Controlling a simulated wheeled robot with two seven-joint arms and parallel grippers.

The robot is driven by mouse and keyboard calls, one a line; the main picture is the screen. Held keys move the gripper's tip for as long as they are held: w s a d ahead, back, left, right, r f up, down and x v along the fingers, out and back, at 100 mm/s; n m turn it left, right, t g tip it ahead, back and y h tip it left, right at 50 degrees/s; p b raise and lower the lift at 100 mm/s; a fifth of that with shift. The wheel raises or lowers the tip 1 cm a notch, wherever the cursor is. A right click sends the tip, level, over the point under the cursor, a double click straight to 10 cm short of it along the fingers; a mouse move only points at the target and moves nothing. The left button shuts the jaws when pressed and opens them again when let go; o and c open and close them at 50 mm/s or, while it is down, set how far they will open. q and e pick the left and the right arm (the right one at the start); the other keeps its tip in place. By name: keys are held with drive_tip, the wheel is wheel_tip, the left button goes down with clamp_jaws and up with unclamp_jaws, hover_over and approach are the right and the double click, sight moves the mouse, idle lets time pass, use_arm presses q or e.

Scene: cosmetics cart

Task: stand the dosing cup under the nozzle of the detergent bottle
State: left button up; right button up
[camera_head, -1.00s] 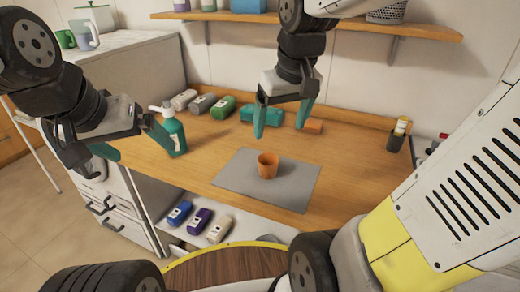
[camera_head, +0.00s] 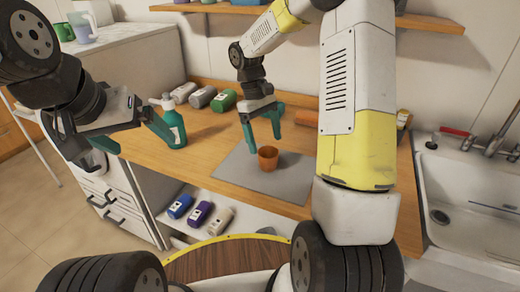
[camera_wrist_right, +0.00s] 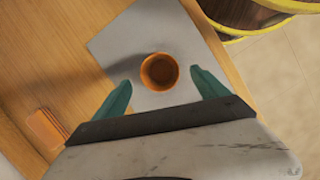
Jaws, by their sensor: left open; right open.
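The orange dosing cup (camera_head: 268,160) stands upright on a grey mat (camera_head: 235,172) on the wooden worktop. In the right wrist view the cup (camera_wrist_right: 159,71) shows its open mouth, between and beyond the fingertips. My right gripper (camera_head: 263,144) is open and empty, just above and behind the cup, apparently not touching it. The teal detergent bottle (camera_head: 174,124) with its white nozzle (camera_head: 167,100) stands upright at the worktop's left. My left gripper (camera_head: 140,138) is open, with one finger close in front of the bottle; whether they touch I cannot tell.
Grey and green bottles (camera_head: 222,100) lie along the back of the worktop. An orange block (camera_head: 306,118) lies right of my right gripper. A sink (camera_head: 470,195) is at the right. Several small bottles (camera_head: 200,213) lie on the lower shelf. The worktop between bottle and mat is clear.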

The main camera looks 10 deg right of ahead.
sight(268, 154)
drive_tip(key=x, duration=0.5)
drive_tip(key=shift+f, duration=0.25)
drive_tip(key=c, duration=1.5)
drive_tip(key=shift+c, duration=0.2)
